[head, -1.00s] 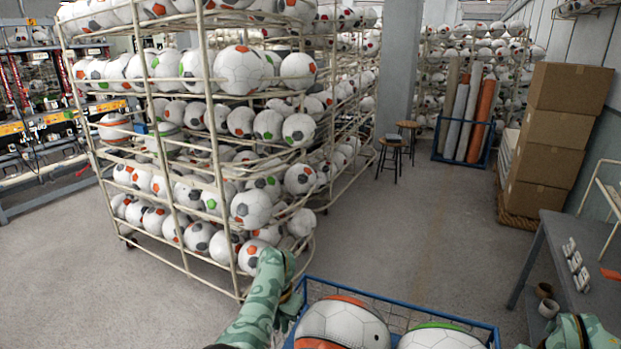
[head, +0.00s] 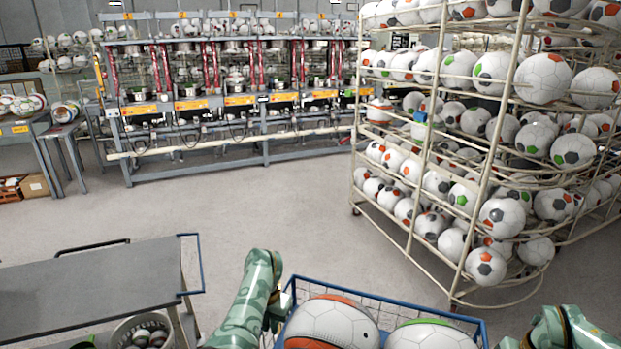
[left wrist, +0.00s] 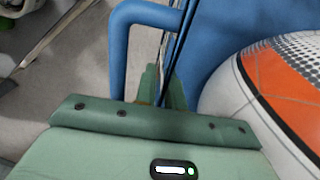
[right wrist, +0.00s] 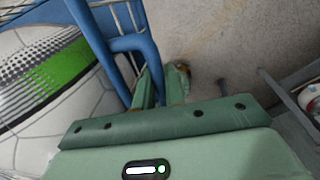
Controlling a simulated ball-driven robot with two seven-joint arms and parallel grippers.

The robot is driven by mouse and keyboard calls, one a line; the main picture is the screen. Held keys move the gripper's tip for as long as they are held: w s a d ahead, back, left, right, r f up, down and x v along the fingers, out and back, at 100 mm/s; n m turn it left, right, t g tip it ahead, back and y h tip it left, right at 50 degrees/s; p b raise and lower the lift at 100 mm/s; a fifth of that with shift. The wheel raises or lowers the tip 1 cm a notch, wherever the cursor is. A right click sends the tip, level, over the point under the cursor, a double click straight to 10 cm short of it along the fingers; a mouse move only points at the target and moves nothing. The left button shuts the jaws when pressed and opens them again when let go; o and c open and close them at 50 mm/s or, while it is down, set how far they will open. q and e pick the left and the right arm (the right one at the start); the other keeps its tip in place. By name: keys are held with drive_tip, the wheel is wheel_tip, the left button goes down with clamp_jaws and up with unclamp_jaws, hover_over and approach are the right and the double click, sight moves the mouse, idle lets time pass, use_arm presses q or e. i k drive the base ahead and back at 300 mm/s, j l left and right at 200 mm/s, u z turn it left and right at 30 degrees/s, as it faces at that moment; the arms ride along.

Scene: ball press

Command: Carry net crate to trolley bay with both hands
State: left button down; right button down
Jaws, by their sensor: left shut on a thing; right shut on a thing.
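The net crate (head: 400,304) has a blue rim and wire mesh and holds footballs, one with orange panels (head: 330,325) and one with a green panel (head: 425,335). It is at the bottom of the head view, in front of me. My left gripper (head: 277,312) is at its left side, and in the left wrist view its fingers (left wrist: 163,88) are shut on the blue frame. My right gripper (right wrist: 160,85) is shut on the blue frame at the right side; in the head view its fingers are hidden. I cannot make out a trolley bay.
A tall cream wire rack (head: 470,190) full of balls stands close ahead on the right. A grey table (head: 90,285) with a blue-framed end is near on the left. Grey machines (head: 230,110) line the back. Open floor (head: 270,215) lies between.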

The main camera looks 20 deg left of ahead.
sight(94, 281)
drive_tip(key=k+j+u, duration=0.1)
drive_tip(key=j+u, duration=1.15)
drive_tip(key=i+j+u, duration=0.1)
drive_tip(key=i, duration=0.65)
drive_tip(key=i+j, duration=0.2)
drive_tip(key=i, duration=0.55)
drive_tip(key=j+u, duration=0.05)
